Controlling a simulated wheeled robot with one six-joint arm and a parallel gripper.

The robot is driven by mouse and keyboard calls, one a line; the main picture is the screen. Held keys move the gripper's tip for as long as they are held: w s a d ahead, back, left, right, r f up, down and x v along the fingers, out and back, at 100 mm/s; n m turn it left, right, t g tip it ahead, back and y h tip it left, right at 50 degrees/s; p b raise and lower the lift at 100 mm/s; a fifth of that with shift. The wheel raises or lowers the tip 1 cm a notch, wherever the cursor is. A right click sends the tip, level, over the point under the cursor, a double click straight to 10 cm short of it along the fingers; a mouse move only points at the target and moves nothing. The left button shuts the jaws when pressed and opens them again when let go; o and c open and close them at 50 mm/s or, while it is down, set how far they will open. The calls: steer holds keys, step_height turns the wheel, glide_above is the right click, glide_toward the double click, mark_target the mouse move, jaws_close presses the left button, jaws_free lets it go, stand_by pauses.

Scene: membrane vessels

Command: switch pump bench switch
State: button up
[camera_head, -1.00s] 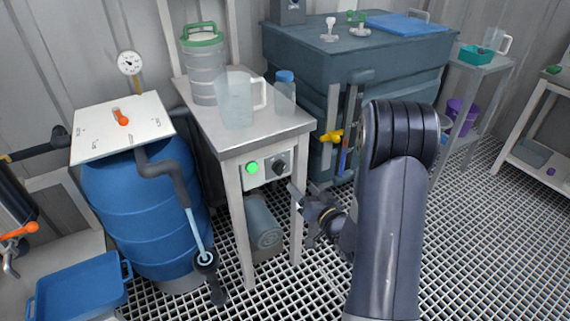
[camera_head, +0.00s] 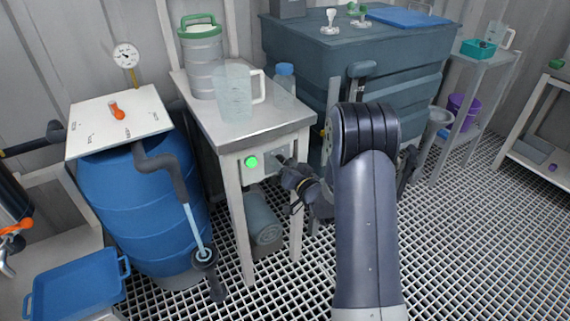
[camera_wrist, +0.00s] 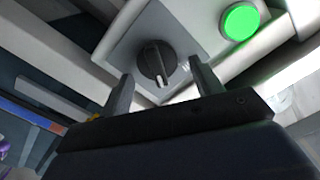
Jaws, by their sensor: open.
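The pump bench switch is a black rotary knob (camera_wrist: 157,60) with a white pointer line, set in a grey panel (camera_wrist: 178,30) on the front of the bench. In the wrist view the knob lies just ahead of and between the two fingertips of my gripper (camera_wrist: 160,85), which are apart and do not visibly touch it. A lit green lamp (camera_wrist: 239,22) sits beside the knob; it also shows in the head view (camera_head: 251,162). In the head view my gripper (camera_head: 284,165) is at the bench front and hides the knob.
The metal bench (camera_head: 262,125) carries a clear jug (camera_head: 236,98), a blue-capped bottle (camera_head: 284,88) and a green-lidded container (camera_head: 203,60). A grey cylinder (camera_head: 264,225) lies under it. A blue barrel (camera_head: 135,205) stands left; a dark tank (camera_head: 400,50) stands behind right.

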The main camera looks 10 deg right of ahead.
steer(key=shift+c, duration=0.2)
steer(key=c, duration=0.9)
steer(key=shift+b, duration=0.45)
steer(key=n+b, duration=0.3)
steer(key=shift+a+f, duration=0.15)
steer(key=shift+s+a+n+b, duration=0.1)
steer(key=shift+a+n+b, duration=0.05)
steer(key=shift+n+b, duration=1.45)
steer(key=shift+a+n+b, duration=0.15)
steer(key=shift+n+b, duration=1.2)
steer(key=shift+b, duration=0.4)
steer(key=shift+s+a+n+b, duration=0.1)
steer(key=shift+a+n+b, duration=0.05)
steer(key=shift+n+b, duration=1.45)
steer(key=shift+b, duration=0.3)
